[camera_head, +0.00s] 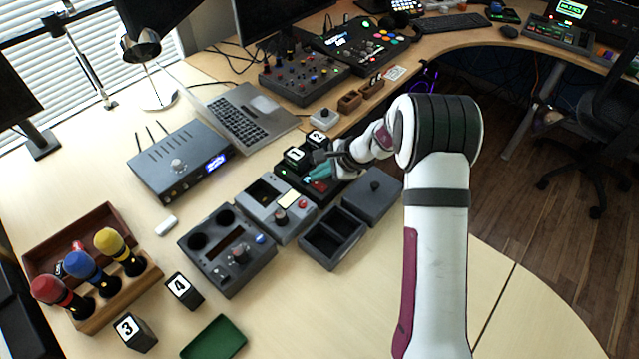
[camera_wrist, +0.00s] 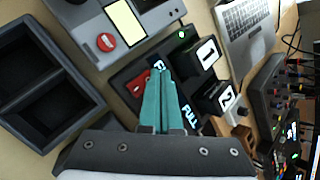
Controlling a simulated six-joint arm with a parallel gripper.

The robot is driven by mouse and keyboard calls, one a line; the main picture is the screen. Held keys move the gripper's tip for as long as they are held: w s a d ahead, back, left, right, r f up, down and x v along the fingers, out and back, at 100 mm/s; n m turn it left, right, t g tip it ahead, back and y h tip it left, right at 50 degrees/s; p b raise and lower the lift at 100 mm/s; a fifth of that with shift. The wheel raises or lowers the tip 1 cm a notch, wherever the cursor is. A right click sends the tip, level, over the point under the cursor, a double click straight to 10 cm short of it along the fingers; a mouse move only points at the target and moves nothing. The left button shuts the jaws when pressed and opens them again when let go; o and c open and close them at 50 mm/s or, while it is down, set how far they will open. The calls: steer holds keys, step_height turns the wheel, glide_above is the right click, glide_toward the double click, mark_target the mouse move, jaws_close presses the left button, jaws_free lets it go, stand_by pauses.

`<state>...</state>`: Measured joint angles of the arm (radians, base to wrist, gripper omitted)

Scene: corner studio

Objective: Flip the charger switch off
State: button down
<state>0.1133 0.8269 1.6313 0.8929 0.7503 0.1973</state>
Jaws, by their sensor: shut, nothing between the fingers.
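The charger is a black box (camera_head: 290,179) near the middle of the desk in the head view. It holds blocks numbered 1 (camera_head: 295,156) and 2 (camera_head: 317,139). In the wrist view the charger (camera_wrist: 125,77) lies under my fingers, with a red switch (camera_wrist: 137,84) just left of them. The switch also shows as a red patch (camera_head: 320,186) in the head view. My gripper (camera_wrist: 158,70) has its teal fingers shut together and empty, over the charger beside the switch. The fingers hide part of the charger face. I cannot tell whether they touch it or which way the switch is tipped.
A grey device with a red button (camera_wrist: 106,42) stands close to the charger. A dark two-compartment tray (camera_head: 331,247) and a dark lidded box (camera_head: 373,195) sit nearby. A laptop (camera_head: 243,112) and a blue-grey router box (camera_head: 178,163) stand behind. The desk's front left is partly clear.

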steer(key=shift+f, duration=0.2)
steer(key=shift+r, duration=0.8)
step_height(320, 180, up, 6)
stand_by(0.4)
